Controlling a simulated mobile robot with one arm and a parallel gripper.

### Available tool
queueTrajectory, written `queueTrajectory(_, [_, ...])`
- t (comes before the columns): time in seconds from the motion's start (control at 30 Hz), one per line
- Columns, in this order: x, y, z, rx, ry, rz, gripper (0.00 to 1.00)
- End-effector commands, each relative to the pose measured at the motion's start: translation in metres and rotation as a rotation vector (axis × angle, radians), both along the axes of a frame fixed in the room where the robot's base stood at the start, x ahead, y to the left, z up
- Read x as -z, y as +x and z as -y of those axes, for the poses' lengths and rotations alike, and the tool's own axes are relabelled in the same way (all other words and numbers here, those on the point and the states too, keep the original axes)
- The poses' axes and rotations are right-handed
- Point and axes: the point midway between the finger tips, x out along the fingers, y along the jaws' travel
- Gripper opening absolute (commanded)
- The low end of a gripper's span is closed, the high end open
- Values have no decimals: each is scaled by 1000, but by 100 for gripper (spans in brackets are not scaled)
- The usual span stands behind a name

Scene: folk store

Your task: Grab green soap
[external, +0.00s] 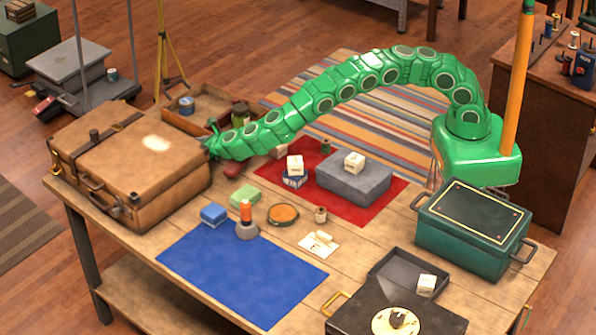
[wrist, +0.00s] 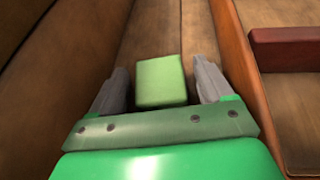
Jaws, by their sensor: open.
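A light green block, the green soap (wrist: 161,82), lies on wooden planks in the wrist view, framed between the two grey fingers of my gripper (wrist: 160,68). The fingers are apart, with a gap on each side of the soap; I cannot tell how far below them it is. In the external view my gripper (external: 208,148) is low beside the suitcase and its fingers are mostly hidden.
The brown suitcase (external: 130,155) stands left of my gripper, and a wooden tray (external: 212,100) is behind it. Brown walls flank the soap closely in the wrist view, with a dark red block (wrist: 290,48) at the right. A blue block (external: 213,213) and blue mat (external: 240,270) lie in front.

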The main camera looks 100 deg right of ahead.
Motion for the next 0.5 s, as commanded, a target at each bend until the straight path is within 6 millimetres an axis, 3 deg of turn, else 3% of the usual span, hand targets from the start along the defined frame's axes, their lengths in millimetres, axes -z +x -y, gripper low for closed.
queueTrajectory(0.5, [7, 14, 11, 0, -1, 0, 80])
